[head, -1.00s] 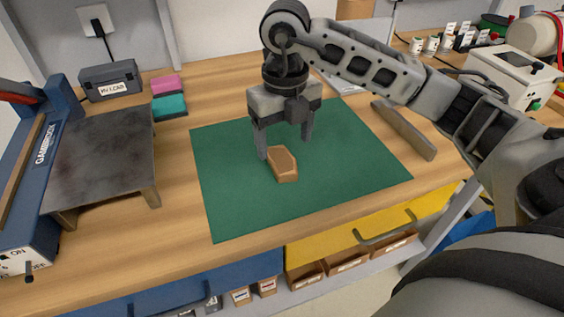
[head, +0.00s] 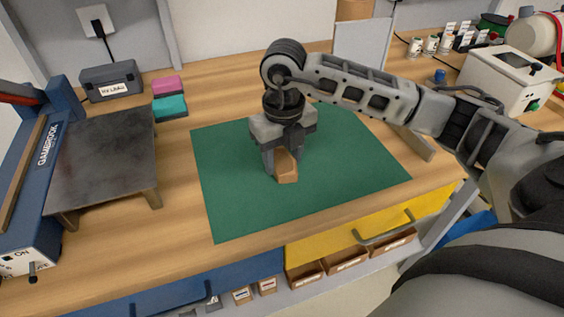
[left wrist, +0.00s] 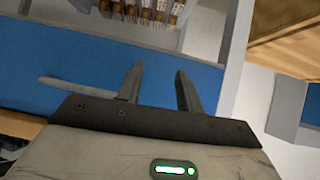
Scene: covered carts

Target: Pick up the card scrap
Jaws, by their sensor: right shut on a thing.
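The card scrap (head: 287,173) is a small brown angular piece on the green mat (head: 232,207), near the mat's middle. My right gripper (head: 283,172) points down over it and is shut on it, with a finger at each side. The fingers and palm hide its far part. I cannot tell whether it is clear of the mat. My left gripper (left wrist: 158,88) shows only in the left wrist view, with its two fingers apart and nothing between them, before a blue drawer front (left wrist: 75,60).
A dark-topped stand (head: 105,155) and a blue machine (head: 40,190) are at the left. Pink (head: 168,85) and teal (head: 170,106) blocks lie behind the mat. The mat's front is clear.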

